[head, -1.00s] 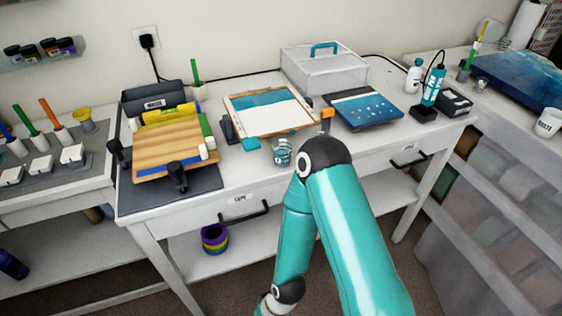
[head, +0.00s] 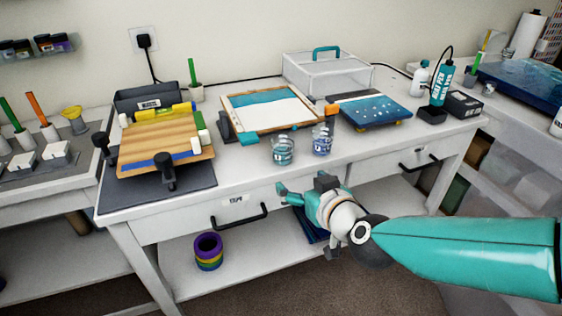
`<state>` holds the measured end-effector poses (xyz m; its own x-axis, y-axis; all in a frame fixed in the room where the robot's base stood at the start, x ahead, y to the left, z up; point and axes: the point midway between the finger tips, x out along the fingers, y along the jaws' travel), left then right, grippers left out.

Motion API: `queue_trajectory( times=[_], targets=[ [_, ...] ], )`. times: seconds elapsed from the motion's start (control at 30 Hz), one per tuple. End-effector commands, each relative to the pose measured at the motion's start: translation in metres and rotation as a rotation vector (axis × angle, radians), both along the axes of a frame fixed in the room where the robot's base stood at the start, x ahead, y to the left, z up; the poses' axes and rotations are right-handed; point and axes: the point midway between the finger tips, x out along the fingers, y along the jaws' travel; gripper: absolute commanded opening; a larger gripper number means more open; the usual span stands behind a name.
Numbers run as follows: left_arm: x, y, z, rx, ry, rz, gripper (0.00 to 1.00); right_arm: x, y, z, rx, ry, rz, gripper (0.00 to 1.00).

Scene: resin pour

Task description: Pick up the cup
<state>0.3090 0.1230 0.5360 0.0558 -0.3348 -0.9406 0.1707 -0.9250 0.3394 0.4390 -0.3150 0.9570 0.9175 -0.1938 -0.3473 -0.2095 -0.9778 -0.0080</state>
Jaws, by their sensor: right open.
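Two clear cups stand upright near the front edge of the table: one with a teal tint (head: 283,152) and one with a bluish tint (head: 322,142) just right of it. I cannot tell which is the task's cup. My right gripper (head: 286,194) is open and empty in front of the table's front edge, below and apart from both cups. Its teal fingers point left. A white cup (head: 557,124) is cut off at the right edge of the view. My left gripper is not in view.
A framed panel (head: 268,127) lies behind the cups. A blue panel (head: 378,114) lies to their right, and a wooden board with clamps (head: 160,148) to the left. A lidded clear box (head: 325,75) stands at the back. The tabletop (head: 245,172) left of the cups is clear.

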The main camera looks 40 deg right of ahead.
Motion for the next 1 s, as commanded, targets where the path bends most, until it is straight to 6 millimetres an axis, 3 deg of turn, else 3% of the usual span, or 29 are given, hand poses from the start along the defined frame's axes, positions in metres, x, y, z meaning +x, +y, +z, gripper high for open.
queue_trajectory(
  times=[0.1, 0.27, 0.43, 0.5, 0.7, 1.0],
  targets=[
    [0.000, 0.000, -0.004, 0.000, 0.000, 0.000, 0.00, -0.008, -0.007, 0.013, -0.017, -0.042, -0.020, 0.85],
    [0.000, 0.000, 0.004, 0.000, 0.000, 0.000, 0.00, 0.000, -0.012, 0.016, -0.026, -0.045, -0.030, 0.85],
    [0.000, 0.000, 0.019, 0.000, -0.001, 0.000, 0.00, 0.019, -0.015, 0.009, -0.020, -0.044, -0.022, 0.85],
    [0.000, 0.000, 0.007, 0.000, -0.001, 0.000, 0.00, 0.036, -0.019, -0.001, -0.020, -0.048, -0.024, 0.85],
    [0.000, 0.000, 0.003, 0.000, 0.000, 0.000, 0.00, 0.075, -0.029, -0.012, -0.020, -0.050, -0.024, 0.85],
    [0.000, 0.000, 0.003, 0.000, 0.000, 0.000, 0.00, 0.100, -0.035, -0.018, -0.020, -0.052, -0.024, 0.85]
  ],
)
